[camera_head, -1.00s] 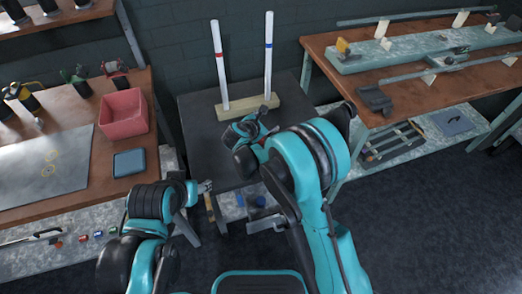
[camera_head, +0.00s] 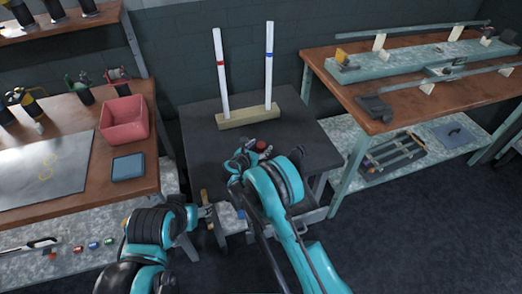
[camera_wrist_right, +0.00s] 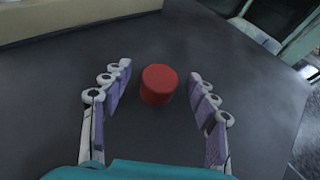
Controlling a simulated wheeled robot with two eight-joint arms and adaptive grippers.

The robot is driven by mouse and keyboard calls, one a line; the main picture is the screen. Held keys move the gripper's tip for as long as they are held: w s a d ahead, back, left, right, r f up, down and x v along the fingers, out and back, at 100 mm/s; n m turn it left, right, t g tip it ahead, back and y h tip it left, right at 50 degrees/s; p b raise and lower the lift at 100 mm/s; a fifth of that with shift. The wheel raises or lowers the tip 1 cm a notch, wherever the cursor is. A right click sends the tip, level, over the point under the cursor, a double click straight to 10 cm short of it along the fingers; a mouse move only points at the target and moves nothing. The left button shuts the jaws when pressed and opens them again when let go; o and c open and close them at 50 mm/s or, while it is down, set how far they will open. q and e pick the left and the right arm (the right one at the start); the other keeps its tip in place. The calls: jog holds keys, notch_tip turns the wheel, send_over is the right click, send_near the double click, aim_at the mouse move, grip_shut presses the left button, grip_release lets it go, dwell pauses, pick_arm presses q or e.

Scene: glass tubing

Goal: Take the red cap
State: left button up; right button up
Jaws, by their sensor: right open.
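The red cap (camera_wrist_right: 158,85) is a short red cylinder on the dark tabletop. In the right wrist view it sits between the spread fingertips of my right gripper (camera_wrist_right: 160,73), with a gap on each side. In the head view the red cap (camera_head: 262,146) shows just beyond my right forearm, partly hidden. My right gripper (camera_head: 246,157) is open and low over the small dark table, mostly covered by its own arm. My left gripper (camera_head: 206,211) is at the table's front left, away from the cap; its jaws are too small to read.
Two white tubes, one with a red band (camera_head: 221,63) and one with a blue band (camera_head: 269,50), stand upright in a wooden block (camera_head: 248,118) behind the cap. A red bin (camera_head: 124,120) stands on the left bench. The right of the dark table (camera_head: 312,150) is clear.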

aim_at(261, 144)
jog(key=shift+w+d+f, duration=0.2)
jog(key=shift+w, duration=0.3)
jog(key=c, duration=0.9)
jog(key=shift+c, duration=0.2)
jog(key=shift+r, duration=0.15)
jog(key=shift+r, duration=0.2)
notch_tip(261, 144, up, 4)
jog(key=shift+f+p, duration=0.1)
jog(key=shift+p, duration=1.15)
jog(key=s+d+r+p, duration=0.3)
jog(key=s+d+r, duration=0.3)
jog(key=d, duration=0.4)
jog(key=shift+s+r+p, duration=0.15)
jog(key=shift+r+p, duration=0.15)
